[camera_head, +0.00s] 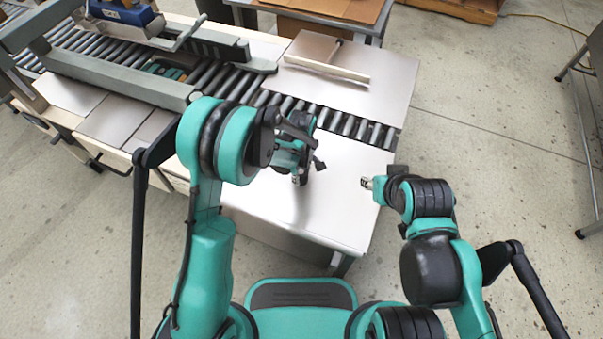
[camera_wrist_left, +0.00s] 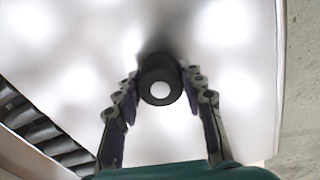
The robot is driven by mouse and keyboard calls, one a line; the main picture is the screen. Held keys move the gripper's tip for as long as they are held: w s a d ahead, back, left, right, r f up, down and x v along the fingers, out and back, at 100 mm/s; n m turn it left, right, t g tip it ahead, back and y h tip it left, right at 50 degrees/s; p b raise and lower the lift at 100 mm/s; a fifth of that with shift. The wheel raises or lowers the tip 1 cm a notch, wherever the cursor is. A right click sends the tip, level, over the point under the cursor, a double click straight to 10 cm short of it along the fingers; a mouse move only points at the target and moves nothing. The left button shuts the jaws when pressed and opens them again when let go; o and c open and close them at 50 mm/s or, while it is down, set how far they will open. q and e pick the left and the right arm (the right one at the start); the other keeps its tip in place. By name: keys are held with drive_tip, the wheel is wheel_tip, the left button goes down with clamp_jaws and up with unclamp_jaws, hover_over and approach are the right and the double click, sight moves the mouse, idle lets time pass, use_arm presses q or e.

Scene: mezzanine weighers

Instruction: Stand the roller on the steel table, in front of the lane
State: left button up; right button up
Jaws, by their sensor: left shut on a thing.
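The roller (camera_wrist_left: 158,68) is a dark cylinder with a pale round end, seen end-on in the left wrist view. My left gripper (camera_head: 307,171) is shut on it, one finger on each side in the left wrist view (camera_wrist_left: 160,85). In the head view the gripper and arm mostly hide the roller. The gripper is over the bright steel table (camera_head: 335,215), in front of the lane (camera_head: 342,123) of dark rollers. I cannot tell whether the roller touches the table. My right gripper (camera_head: 368,183) is at the table's right edge; its finger opening is unclear.
A grey frame (camera_head: 130,75) spans the lane at the left. The table's front and right parts are bare. Open concrete floor lies to the right.

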use_arm(q)
drive_tip(key=shift+f, duration=0.2)
drive_tip(key=o, duration=1.2)
